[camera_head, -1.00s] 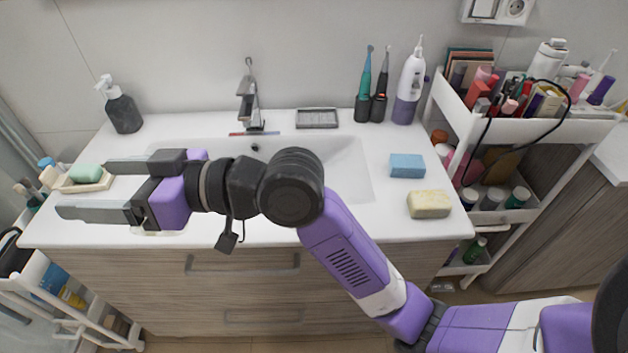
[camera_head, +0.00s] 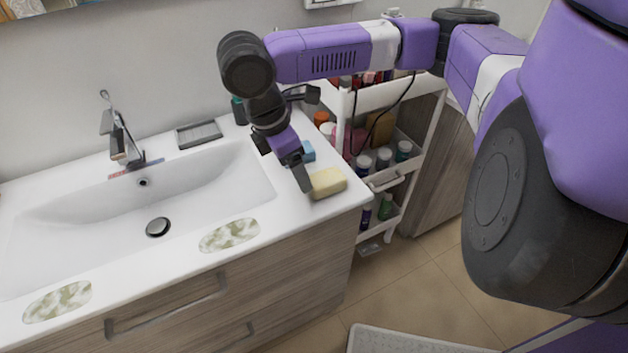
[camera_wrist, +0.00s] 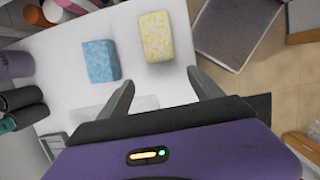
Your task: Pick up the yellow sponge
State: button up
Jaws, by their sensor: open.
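The yellow sponge (camera_head: 328,183) lies on the white counter near its right front corner. In the wrist view the yellow sponge (camera_wrist: 156,36) is whole and unobstructed, ahead of the fingertips and between their lines. My gripper (camera_wrist: 160,80) is open and empty, with its two fingers spread. In the head view my gripper (camera_head: 304,168) hangs low over the counter, just left of and behind the sponge; one finger overlaps the sponge's left edge in the picture, and I cannot tell if they touch.
A blue sponge (camera_wrist: 101,61) lies beside the yellow one, partly hidden behind my gripper in the head view (camera_head: 308,151). The sink basin (camera_head: 80,215) is to the left. A white cart (camera_head: 386,178) with bottles stands right of the counter. A soap tray (camera_head: 199,134) is at the back.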

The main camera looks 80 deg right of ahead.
aim_at(326, 177)
jog(key=shift+m+g+h, duration=0.3)
jog(key=shift+g, duration=0.3)
jog(key=s+d, duration=0.1)
jog(key=s+d+r, duration=0.1)
jog(key=s, duration=0.1)
jog(key=shift+s+d, duration=0.3)
jog(key=shift+d, duration=0.1)
jog(key=shift+s+d+f, duration=0.25)
jog(key=shift+s+f, duration=0.15)
jog(key=shift+f, duration=0.25)
jog(key=shift+x, duration=3.1)
jog(key=shift+w+a, duration=0.1)
jog(key=shift+a, duration=0.05)
jog(key=c, duration=1.4)
notch_tip(326, 177, up, 20)
jog(key=shift+f+p, duration=0.1)
jog(key=shift+p, duration=0.35)
